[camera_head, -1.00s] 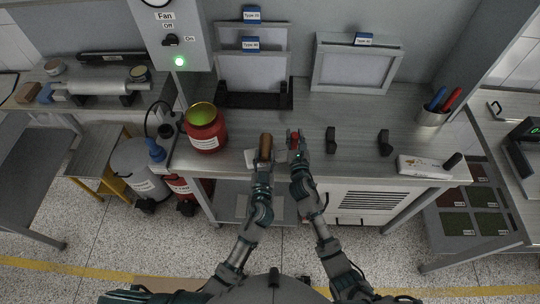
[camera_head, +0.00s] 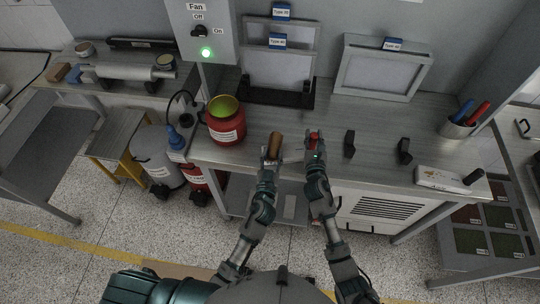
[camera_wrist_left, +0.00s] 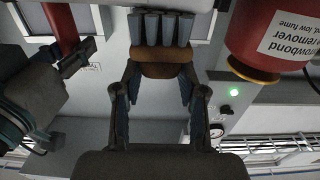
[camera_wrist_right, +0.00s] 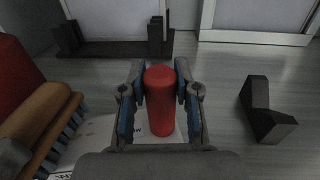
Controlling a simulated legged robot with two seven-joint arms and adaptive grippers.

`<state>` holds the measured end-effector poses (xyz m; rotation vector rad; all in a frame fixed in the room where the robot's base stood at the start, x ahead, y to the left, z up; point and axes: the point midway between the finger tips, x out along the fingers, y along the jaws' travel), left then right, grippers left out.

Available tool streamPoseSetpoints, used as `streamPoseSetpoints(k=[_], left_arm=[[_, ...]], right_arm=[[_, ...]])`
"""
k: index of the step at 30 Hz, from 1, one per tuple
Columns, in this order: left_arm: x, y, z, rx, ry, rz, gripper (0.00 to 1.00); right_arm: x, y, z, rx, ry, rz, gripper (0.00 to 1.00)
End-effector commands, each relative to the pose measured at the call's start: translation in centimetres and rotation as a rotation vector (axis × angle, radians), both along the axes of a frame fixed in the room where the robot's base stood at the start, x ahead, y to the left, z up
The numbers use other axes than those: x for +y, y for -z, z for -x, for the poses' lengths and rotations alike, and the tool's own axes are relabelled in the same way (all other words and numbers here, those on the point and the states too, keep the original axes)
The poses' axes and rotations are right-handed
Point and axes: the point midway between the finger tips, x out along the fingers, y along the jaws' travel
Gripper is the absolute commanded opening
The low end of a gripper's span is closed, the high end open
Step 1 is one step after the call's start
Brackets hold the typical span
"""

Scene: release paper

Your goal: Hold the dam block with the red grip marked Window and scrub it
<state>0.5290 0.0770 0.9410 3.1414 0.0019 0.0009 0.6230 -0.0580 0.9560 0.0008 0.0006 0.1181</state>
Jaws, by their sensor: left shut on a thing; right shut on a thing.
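My left gripper (camera_head: 270,158) is shut on a brown wooden-backed brush (camera_head: 275,145). The left wrist view shows the brush back (camera_wrist_left: 165,68) between the fingers, with thick blue-grey bristles (camera_wrist_left: 160,28). My right gripper (camera_head: 314,150) is shut on an upright red grip (camera_head: 314,138). In the right wrist view the red grip (camera_wrist_right: 160,100) stands between both fingers, over a pale block surface (camera_wrist_right: 105,132) with partly hidden dark lettering. The word Window cannot be read. The brush (camera_wrist_right: 50,120) is left of the red grip there, apart from it, near the pale surface.
A red can (camera_head: 226,125) stands left of the brush on the metal bench. Framed screens (camera_head: 385,68) stand at the back.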

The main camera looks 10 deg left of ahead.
Motion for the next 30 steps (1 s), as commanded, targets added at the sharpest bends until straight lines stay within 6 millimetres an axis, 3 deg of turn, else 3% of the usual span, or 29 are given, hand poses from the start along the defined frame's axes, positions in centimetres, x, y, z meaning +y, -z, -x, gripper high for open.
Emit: streamPoseSetpoints(k=[21, 30], left_arm=[[-4.9, 0.3, -1.4, 0.004, 0.000, 0.002, 0.00], [-5.3, 0.3, -1.5, 0.004, 0.001, 0.000, 0.00]], right_arm=[[0.1, 0.3, 0.1, 0.006, -0.001, 0.001, 0.00], [0.1, 0.3, 0.1, 0.006, -0.001, 0.001, 0.00]])
